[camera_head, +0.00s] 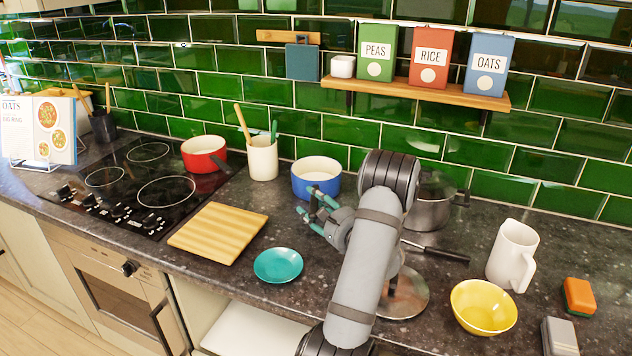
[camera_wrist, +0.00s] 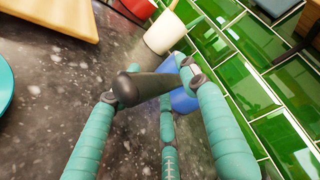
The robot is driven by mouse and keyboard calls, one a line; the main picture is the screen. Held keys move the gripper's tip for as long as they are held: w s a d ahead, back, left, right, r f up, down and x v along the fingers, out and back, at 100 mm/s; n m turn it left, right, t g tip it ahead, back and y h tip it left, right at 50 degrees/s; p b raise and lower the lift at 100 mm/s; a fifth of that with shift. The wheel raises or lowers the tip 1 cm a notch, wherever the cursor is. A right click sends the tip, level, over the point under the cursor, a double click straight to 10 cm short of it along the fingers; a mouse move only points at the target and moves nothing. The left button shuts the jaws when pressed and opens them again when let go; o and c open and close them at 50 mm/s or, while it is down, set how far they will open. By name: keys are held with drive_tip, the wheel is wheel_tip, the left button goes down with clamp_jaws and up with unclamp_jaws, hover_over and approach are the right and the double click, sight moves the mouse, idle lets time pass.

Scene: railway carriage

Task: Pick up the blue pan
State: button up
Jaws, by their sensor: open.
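The blue pan (camera_head: 316,187) stands upright on the dark counter near the tiled wall, blue outside and cream inside. In the wrist view, part of its blue side (camera_wrist: 182,100) shows behind my fingers, and its dark handle (camera_wrist: 145,87) points toward the camera. My gripper (camera_head: 307,202) is at the pan's near side in the head view, with its teal fingers open. In the wrist view, the fingers (camera_wrist: 148,82) stand on either side of the handle. I cannot tell whether they touch it. My arm and fingers hide part of the pan and its handle.
A cream utensil pot (camera_head: 263,160) and a red pan (camera_head: 203,154) are left of the blue pan. A steel pot (camera_head: 430,210) stands right, behind my arm. A cutting board (camera_head: 218,233) and teal plate (camera_head: 278,265) lie in front. A shelf (camera_head: 415,93) hangs above.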

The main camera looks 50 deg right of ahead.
drive_tip(key=shift+w+d, duration=0.1)
drive_tip(key=shift+w, duration=0.1)
drive_tip(key=shift+c, duration=0.9)
clamp_jaws()
drive_tip(key=shift+d+r, duration=0.1)
